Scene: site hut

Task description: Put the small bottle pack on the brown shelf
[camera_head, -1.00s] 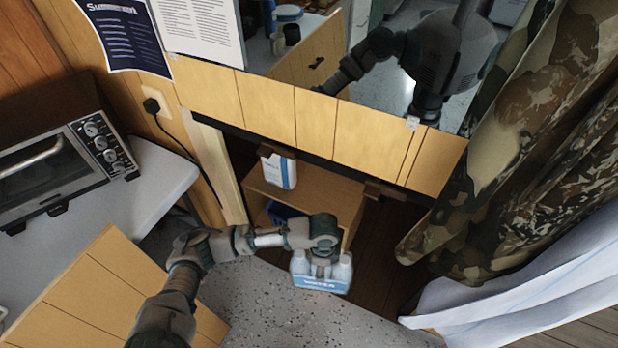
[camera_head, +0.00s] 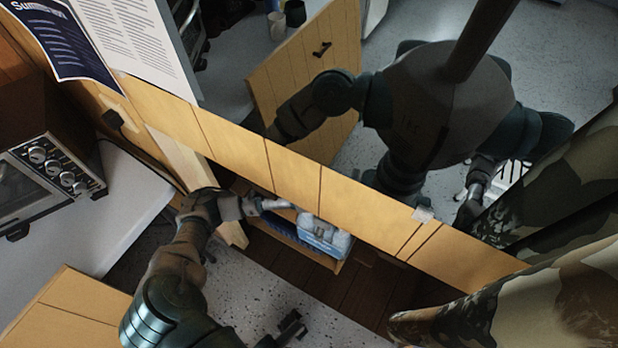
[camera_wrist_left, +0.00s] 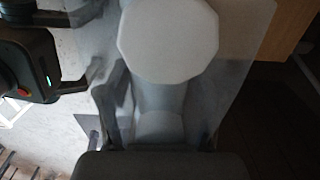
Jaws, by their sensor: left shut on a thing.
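The small bottle pack (camera_head: 325,238), pale bottles in a light blue wrap, is at the brown shelf (camera_head: 338,266) under the mirror panel. The panel hides part of the shelf. I cannot tell whether the pack touches the shelf or hangs just over it. My left gripper (camera_head: 303,212) is shut on the pack from above, its fingers mostly hidden. In the left wrist view a large pale cap and the grey pack (camera_wrist_left: 168,45) fill the middle. A dark part at the bottom of the head view, possibly my right gripper (camera_head: 291,326), is unclear.
A dark blue item (camera_head: 283,225) sits on the shelf left of the pack. The wooden mirror panel (camera_head: 290,170) overhangs closely. The mirror shows my reflection. A toaster oven (camera_head: 45,175) stands on the white counter (camera_head: 130,210) at left. Camouflage cloth (camera_head: 560,285) hangs at right.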

